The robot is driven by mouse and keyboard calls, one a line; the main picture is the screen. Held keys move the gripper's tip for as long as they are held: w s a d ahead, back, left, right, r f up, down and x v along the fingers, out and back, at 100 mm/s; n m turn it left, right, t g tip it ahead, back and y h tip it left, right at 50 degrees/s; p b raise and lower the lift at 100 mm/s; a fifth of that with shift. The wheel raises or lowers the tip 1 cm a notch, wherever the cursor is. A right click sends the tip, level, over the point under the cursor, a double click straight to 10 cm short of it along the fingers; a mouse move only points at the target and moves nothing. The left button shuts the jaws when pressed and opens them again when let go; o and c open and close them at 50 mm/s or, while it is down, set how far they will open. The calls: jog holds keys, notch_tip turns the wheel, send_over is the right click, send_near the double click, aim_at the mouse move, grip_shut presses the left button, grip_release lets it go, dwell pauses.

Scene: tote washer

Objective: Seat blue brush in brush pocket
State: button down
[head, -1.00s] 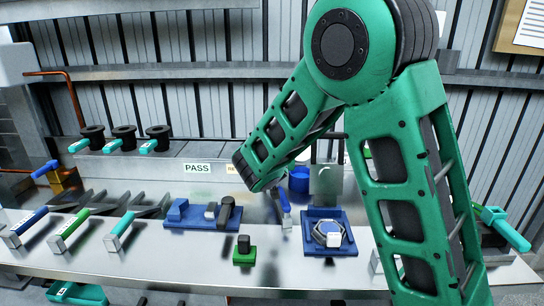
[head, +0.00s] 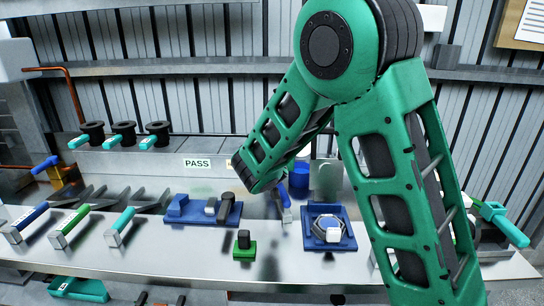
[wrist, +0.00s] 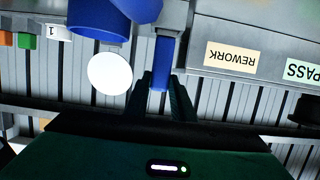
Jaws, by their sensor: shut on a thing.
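My gripper (wrist: 161,80) is shut on the blue brush (wrist: 162,62), with the blue handle between its dark fingers in the wrist view. In the head view the brush (head: 286,212) hangs below the end of my arm, grey end down, above the bench and between two blue fixtures. I cannot tell for sure which spot is the brush pocket. The left blue fixture (head: 176,213) carries grey and black pieces. The right blue tray (head: 345,243) holds a ringed part with a white block.
A blue cylinder (head: 299,182) stands close right of the brush. A green block (head: 244,252) with a black knob sits on the bench in front. Blue, green (head: 73,220) and teal (head: 124,220) handled tools lie at left. The front bench strip (head: 180,255) is clear.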

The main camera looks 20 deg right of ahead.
jog(key=shift+f, duration=0.15)
dwell(0.3)
jog(key=c, duration=0.9)
grip_release()
jog(key=shift+s, duration=0.15)
jog(key=shift+s+a, duration=0.45)
jog(key=shift+s, duration=0.9)
jog(key=shift+s+a, duration=0.5)
jog(key=shift+s, duration=0.9)
jog(key=shift+s+a, duration=0.45)
jog(key=shift+s, duration=0.9)
jog(key=shift+s, duration=0.1)
